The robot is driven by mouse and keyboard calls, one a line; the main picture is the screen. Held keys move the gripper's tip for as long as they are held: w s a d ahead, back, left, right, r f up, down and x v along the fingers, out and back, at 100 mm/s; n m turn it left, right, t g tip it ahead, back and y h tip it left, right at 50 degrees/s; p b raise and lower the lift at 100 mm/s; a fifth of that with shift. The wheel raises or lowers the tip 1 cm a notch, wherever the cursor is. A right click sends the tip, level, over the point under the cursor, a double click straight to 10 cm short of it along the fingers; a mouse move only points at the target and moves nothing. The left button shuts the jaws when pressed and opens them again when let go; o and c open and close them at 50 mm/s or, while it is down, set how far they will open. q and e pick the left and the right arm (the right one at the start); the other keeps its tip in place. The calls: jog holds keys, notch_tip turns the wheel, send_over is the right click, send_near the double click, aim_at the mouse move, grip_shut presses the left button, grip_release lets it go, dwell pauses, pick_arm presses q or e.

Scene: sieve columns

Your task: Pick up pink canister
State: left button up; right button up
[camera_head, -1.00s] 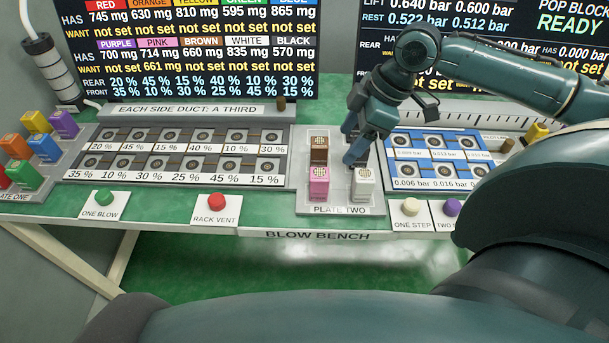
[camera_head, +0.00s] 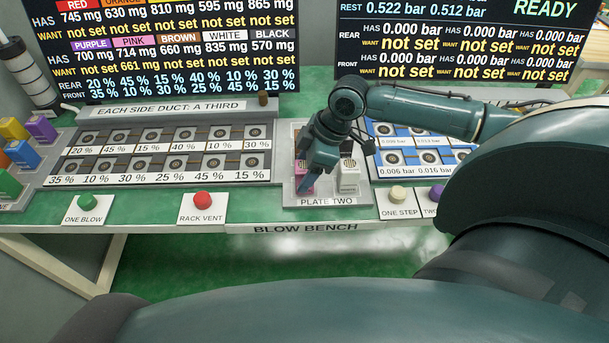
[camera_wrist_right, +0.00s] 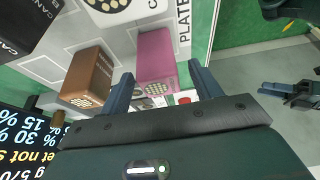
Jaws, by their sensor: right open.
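The pink canister (camera_wrist_right: 156,58) stands upright on plate two (camera_head: 327,203), at its front left. In the head view my right gripper (camera_head: 310,183) covers most of it, and only a pink strip (camera_head: 298,170) shows. In the right wrist view my right gripper (camera_wrist_right: 163,85) is open, with its two fingers apart on either side of the pink canister's near end. I cannot tell if either finger touches it. A dark gripper-like shape (camera_wrist_right: 282,98) at the right of the wrist view looks like my left gripper.
A brown canister (camera_wrist_right: 90,76) stands close beside the pink one. A white canister (camera_head: 349,180) and a black canister (camera_wrist_right: 25,25) share the plate. The rack of sieve columns (camera_head: 165,156) lies left, the blue rack (camera_head: 383,143) right. Buttons line the front edge.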

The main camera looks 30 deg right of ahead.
jog(key=shift+a+f, duration=0.1)
jog(key=shift+f, duration=0.2)
jog(key=shift+c, duration=0.4)
jog(key=shift+w, duration=0.1)
jog(key=c, duration=1.1)
